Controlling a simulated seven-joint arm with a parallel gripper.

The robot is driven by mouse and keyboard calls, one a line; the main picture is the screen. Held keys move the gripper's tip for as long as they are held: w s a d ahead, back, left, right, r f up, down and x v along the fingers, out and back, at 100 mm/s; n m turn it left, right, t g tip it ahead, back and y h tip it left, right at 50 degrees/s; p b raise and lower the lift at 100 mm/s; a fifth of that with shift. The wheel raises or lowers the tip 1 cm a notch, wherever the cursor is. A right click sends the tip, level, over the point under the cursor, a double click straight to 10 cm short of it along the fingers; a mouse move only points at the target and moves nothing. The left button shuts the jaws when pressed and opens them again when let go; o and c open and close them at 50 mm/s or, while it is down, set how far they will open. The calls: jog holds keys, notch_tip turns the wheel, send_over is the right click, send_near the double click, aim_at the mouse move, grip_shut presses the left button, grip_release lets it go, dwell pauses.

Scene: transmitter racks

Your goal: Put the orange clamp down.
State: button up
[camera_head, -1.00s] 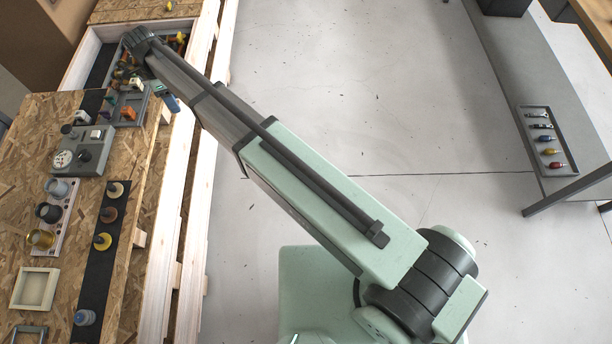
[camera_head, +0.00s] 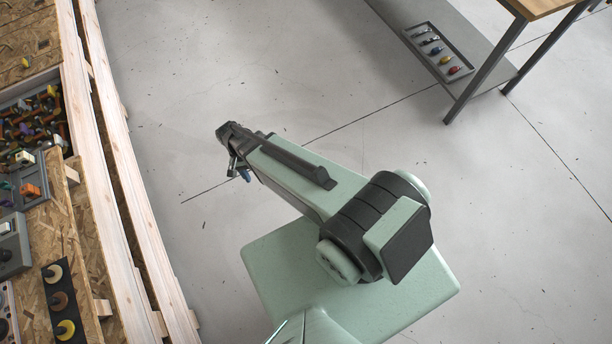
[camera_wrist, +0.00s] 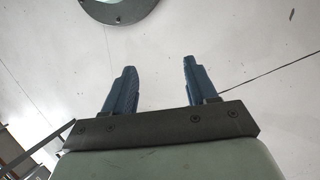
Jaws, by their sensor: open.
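My gripper (camera_wrist: 160,72) is open and empty in the wrist view, its two blue fingers apart with only floor between them. In the head view my gripper (camera_head: 240,174) hangs over the bare floor, to the right of the wooden bench and apart from it. An orange piece (camera_head: 30,190), which may be the orange clamp, sits in a small grey tray (camera_head: 42,171) at the left edge of the head view. It is too small to tell its exact shape. My gripper is well away from it.
A bin (camera_head: 58,108) of mixed coloured parts is sunk in the wooden bench (camera_head: 60,235) at left. Pale wooden rails (camera_head: 125,215) edge the bench. A grey shelf under a table at upper right holds a tray (camera_head: 462,56) of small tools. The floor between is clear.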

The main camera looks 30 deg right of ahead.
jog(key=s+d+f+n, duration=0.1)
jog(key=s+d, duration=0.2)
jog(key=s, duration=0.4)
jog(key=s+d+f+n+g, duration=0.1)
jog(key=s+d+n, duration=0.1)
jog(key=s+d, duration=0.2)
jog(key=s+d+f+n+g+y, duration=0.1)
jog(key=s+d, duration=0.3)
jog(key=s, duration=0.5)
jog(key=shift+s+f+n, duration=0.25)
jog(key=shift+s+n, duration=0.05)
jog(key=shift+n, duration=0.4)
jog(key=shift+d, duration=0.1)
dwell(0.5)
